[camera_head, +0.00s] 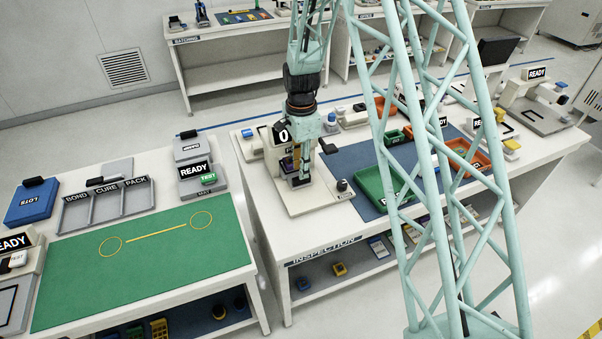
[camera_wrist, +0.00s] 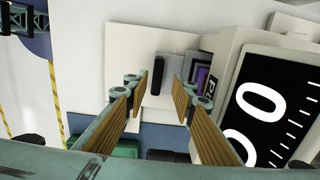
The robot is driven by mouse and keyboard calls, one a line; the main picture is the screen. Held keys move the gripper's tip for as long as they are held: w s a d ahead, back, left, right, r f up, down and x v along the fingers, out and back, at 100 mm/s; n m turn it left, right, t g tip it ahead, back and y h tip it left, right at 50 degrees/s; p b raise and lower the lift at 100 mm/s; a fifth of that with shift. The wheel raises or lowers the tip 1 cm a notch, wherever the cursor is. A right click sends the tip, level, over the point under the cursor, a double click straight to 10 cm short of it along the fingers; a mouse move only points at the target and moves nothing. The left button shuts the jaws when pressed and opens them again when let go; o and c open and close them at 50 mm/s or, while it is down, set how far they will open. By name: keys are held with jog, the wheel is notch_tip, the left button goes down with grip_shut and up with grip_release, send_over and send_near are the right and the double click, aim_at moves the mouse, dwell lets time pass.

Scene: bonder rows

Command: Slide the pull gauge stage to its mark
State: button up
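The pull gauge (camera_head: 254,146) stands on the inspection bench, with a dial reading 0 (camera_wrist: 262,112) at the right of the wrist view. A light grey plate with an upright dark handle (camera_wrist: 155,75), which looks like the gauge's stage, lies ahead of my fingertips. A purple-and-dark piece (camera_wrist: 201,78) sits beside it. My gripper (camera_wrist: 161,92) is open, its ribbed tan fingers spread to either side of the handle in the picture. I cannot tell whether they reach it. In the head view my gripper (camera_head: 296,160) points down over the gauge. No mark is clearly readable.
A blue mat (camera_head: 350,160) with a green tray (camera_head: 391,188) and orange trays lies to the right. Another bench with a green mat (camera_head: 150,255) stands left, across a narrow gap.

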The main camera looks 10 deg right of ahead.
notch_tip(320, 180, up, 8)
jog(key=shift+f, duration=0.2)
dwell(0.3)
dwell(0.5)
jog(key=s+d+r+n+t+b, duration=0.15)
jog(key=s+r+n+b, duration=0.45)
jog(key=s+r, duration=1.65)
jog(key=s+r+n+t+b, duration=0.1)
jog(key=s+r+n, duration=0.3)
jog(key=s, duration=2.1)
jog(key=shift+s+d+n+t+b, duration=0.3)
jog(key=shift+n+t, duration=0.45)
jog(key=shift+n, duration=2.45)
jog(key=shift+w, duration=0.1)
